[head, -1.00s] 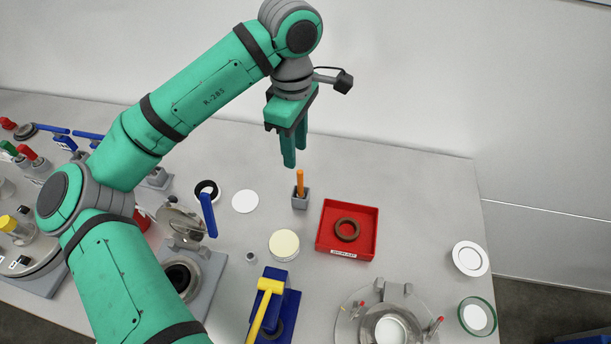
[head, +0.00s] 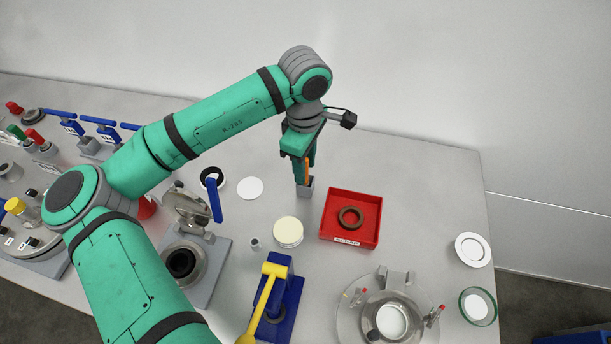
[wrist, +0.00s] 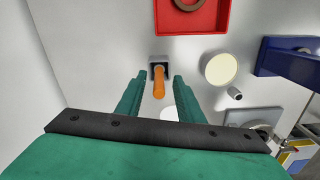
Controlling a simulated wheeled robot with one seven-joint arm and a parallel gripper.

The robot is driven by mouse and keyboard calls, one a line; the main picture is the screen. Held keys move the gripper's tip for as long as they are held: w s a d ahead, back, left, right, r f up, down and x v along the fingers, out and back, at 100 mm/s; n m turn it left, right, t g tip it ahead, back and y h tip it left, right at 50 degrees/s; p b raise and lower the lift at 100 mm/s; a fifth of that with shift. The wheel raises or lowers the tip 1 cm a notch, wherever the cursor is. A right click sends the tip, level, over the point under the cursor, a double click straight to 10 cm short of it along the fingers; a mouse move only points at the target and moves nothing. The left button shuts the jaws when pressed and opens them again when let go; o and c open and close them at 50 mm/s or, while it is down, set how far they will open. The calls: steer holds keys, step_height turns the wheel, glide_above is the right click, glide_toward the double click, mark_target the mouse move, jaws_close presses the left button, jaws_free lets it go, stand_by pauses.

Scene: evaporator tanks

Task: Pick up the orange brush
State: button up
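The orange brush (wrist: 159,80) stands upright in a small grey square holder (head: 305,188) on the table. In the head view a strip of the brush (head: 308,169) shows beside my gripper's fingers, just above the holder. My gripper (head: 303,178) has come down around the upper part of the brush. In the wrist view my gripper's two green fingers (wrist: 160,77) are apart, with the orange brush between them and a visible space on each side. The brush's lower end is hidden in the holder.
A red tray (head: 372,216) with a brown ring stands to the right of the holder. A cream round lid (head: 288,231) and a white disc (head: 250,188) lie nearby. A blue device with a yellow lever (head: 275,270) stands in front. The back right of the table is clear.

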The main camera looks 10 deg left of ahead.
steer(key=shift+c, duration=0.3)
steer(key=shift+w, duration=0.1)
jaws_close()
step_height(320, 180, up, 10)
steer(key=shift+r, duration=0.1)
